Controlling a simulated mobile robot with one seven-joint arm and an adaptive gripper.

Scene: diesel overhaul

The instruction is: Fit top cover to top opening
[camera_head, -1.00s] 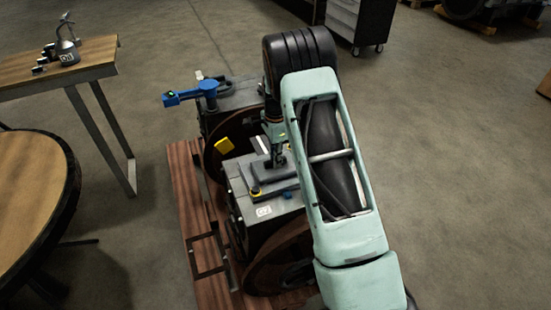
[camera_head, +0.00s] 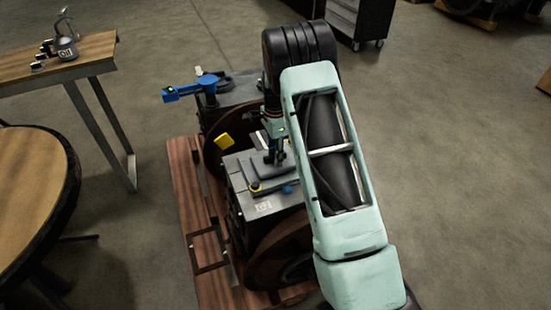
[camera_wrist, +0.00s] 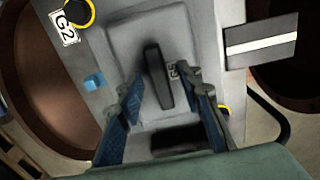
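The top cover (camera_head: 258,171) is a grey plate with a raised middle, lying on top of the engine block (camera_head: 236,190). In the wrist view the cover (camera_wrist: 125,45) shows an upright dark handle (camera_wrist: 157,75). My gripper (camera_head: 276,160) is low over the cover. In the wrist view its two blue-padded fingers (camera_wrist: 165,112) stand apart on either side of the handle, with gaps between; I see no contact. A dark slot (camera_wrist: 182,138) shows beside the cover's near edge, perhaps part of the top opening; the rest of the opening is hidden.
A G2 label (camera_wrist: 66,26), a yellow-ringed knob (camera_wrist: 78,12) and a small blue block (camera_wrist: 94,81) lie close to the cover. A blue-handled tool (camera_head: 190,91) and a yellow piece (camera_head: 224,141) are behind. A wooden table (camera_head: 95,46) stands left; floor at right is clear.

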